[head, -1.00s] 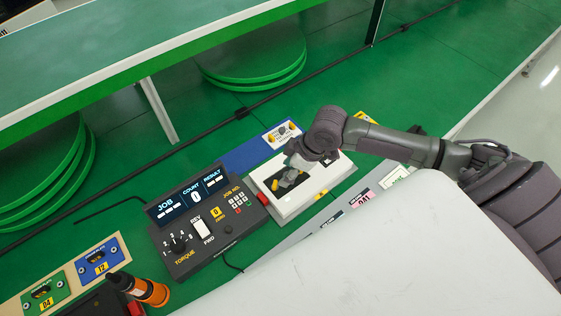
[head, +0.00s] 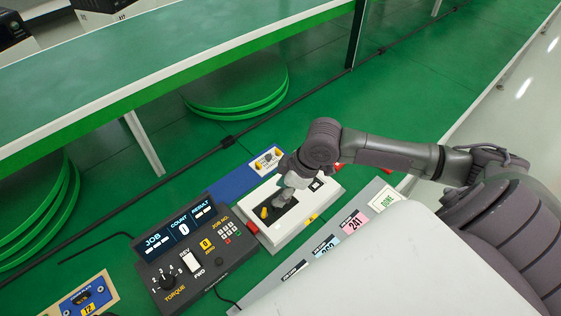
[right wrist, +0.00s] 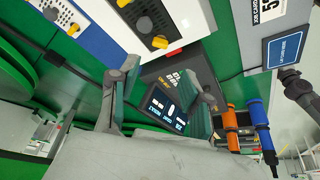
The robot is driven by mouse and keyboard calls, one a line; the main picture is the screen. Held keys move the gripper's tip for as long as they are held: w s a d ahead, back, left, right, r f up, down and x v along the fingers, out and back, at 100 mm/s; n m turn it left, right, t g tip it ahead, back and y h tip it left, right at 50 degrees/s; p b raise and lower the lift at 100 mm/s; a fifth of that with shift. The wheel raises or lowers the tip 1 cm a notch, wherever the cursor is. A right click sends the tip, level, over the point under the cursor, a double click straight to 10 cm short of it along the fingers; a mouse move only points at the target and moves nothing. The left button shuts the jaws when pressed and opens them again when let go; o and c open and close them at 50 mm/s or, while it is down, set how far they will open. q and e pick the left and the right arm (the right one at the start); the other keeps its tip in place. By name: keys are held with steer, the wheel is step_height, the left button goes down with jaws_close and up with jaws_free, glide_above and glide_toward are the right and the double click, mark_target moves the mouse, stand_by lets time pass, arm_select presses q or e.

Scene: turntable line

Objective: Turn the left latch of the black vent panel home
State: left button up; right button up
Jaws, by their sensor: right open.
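The black vent panel (head: 284,213) is set in the top of a white box, partly hidden by my right gripper. Its left latch (head: 264,212) is a yellow knob at the panel's left end. In the right wrist view the panel (right wrist: 150,30) shows near the top with two yellow knobs; the left latch (right wrist: 160,42) is the one nearer the torque controller. My right gripper (head: 284,194) is open above the panel, to the right of the left latch. In the wrist view its two fingers (right wrist: 160,88) stand apart with nothing between them. My left gripper is not in view.
The white box (head: 292,232) has a red piece on its side. The torque controller (head: 190,245) stands left of it. A blue plate with a white vent panel (head: 266,160) lies behind. A white surface (head: 390,265) fills the front right.

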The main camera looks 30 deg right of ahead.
mark_target(264, 211)
steer(key=shift+w+a+f+n+b, duration=0.15)
steer(key=shift+w+a+n+b, duration=0.15)
steer(key=shift+n, duration=0.2)
steer(key=shift+c, duration=0.2)
steer(key=w+a+r+n+g+h+b, duration=0.3)
steer(key=n+b, duration=0.5)
steer(key=n, duration=0.9)
step_height(264, 211, down, 14)
steer(key=shift+a+r, duration=0.1)
steer(key=shift+a, duration=0.05)
jaws_close()
